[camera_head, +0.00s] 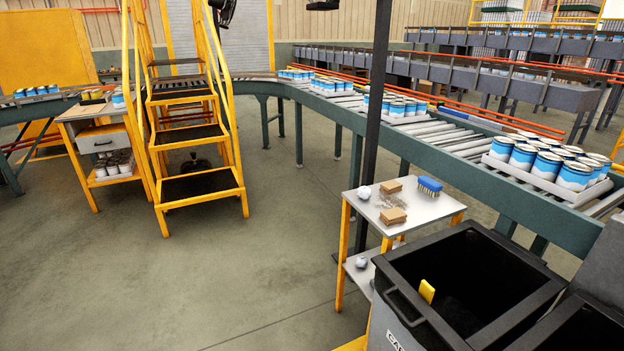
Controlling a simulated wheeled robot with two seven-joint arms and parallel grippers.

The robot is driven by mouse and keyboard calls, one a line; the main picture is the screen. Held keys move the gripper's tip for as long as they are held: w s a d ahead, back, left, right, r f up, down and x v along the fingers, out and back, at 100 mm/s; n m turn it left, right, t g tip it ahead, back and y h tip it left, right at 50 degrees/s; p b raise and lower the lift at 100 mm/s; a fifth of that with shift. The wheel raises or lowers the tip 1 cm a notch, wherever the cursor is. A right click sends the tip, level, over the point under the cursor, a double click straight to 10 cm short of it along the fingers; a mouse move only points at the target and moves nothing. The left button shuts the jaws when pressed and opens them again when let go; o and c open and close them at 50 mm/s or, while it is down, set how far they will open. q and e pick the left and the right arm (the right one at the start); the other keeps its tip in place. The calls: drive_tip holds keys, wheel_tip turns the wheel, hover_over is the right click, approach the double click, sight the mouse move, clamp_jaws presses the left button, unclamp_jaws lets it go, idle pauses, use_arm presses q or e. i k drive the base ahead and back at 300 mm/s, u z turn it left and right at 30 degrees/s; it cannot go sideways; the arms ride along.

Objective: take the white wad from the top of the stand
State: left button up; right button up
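A small white wad (364,192) lies at the left end of the top of a stand (428,209) with yellow legs and a light grey top. Two brown blocks (392,216) and a blue brush (429,185) lie on the same top, with some greyish scraps between them. A second white wad (361,262) lies on the stand's lower shelf, partly hidden by the bin. Neither of my grippers shows in this view.
A dark open bin (408,305) with a yellow object (427,291) inside stands in front of the stand. A dark pole (375,120) rises behind the stand. A roller conveyor (460,142) carries blue-and-white cans. Yellow steps (200,188) stand left. The middle floor is clear.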

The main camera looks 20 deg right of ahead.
sight(365, 192)
drive_tip(key=z, duration=0.1)
drive_tip(key=i, duration=1)
drive_tip(key=z, duration=0.3)
